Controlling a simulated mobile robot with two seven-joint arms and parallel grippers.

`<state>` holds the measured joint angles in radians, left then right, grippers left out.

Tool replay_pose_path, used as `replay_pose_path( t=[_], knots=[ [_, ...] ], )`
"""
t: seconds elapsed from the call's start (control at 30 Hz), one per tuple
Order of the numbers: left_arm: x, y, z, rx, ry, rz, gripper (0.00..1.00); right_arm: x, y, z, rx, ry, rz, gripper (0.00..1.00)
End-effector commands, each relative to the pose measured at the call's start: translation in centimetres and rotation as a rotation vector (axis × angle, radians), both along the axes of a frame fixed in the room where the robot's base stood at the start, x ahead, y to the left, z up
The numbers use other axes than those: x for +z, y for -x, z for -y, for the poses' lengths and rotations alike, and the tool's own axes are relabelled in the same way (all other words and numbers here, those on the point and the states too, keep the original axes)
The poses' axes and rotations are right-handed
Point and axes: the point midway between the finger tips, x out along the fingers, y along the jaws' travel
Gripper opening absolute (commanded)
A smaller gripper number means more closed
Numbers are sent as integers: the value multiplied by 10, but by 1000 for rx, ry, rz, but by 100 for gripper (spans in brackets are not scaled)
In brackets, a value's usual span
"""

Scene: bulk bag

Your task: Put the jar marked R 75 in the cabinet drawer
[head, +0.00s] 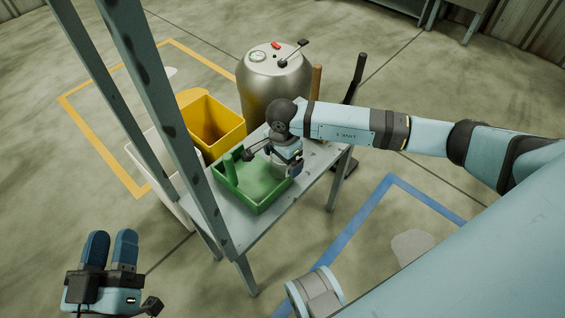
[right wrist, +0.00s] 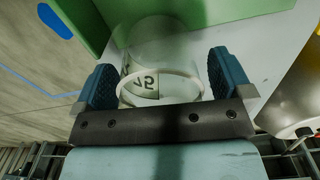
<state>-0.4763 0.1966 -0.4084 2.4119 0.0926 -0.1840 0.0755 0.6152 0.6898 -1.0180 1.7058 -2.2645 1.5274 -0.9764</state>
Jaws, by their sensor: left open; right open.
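A clear jar (right wrist: 150,88) with a pale rim and a white label stands on the grey table beside the green tray. The label reads 75, seen upside down; any letter with it is not clear. My right gripper (right wrist: 162,78) is open, with one blue finger on each side of the jar. In the head view my right gripper (head: 289,168) is low at the tray's right edge and mostly covers the jar. My left gripper (head: 110,248) is open and empty at the lower left, away from the table. No cabinet drawer shows.
The green tray (head: 233,196) lies on the table (head: 318,190). A yellow bin (head: 225,122) and a metal drum (head: 262,85) stand behind. A grey upright post (head: 150,75) crosses the left side. The floor at the front is clear.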

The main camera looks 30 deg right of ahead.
Motion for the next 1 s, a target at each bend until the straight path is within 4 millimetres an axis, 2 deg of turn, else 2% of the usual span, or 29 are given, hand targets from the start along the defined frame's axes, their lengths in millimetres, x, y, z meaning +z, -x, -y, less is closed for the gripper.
replay_pose_path(
  t=[0.2, 0.43, 0.5, 0.77, 0.87, 1.0],
  knots=[
    [1, 0, 0, 0, 4, 3, 43, -1, 0, 0, 0, 0, 1, 95],
    [0, 0, 0, 1, 2, 0, 43, 0, 0, 0, 0, 0, 1, 43],
    [0, 1, 0, 0, 1, -2, 43, 0, 0, 0, 0, 0, 1, 39],
    [-1, 0, 0, 2, 0, -6, 43, 2, -1, 0, 0, 0, 2, 39],
    [-1, 0, 0, 3, -6, -13, 43, 9, -1, 0, 0, -2, 3, 39],
    [-4, -2, -2, 9, -26, -37, 43, 28, -1, 0, 1, -1, 3, 39]
  ],
)
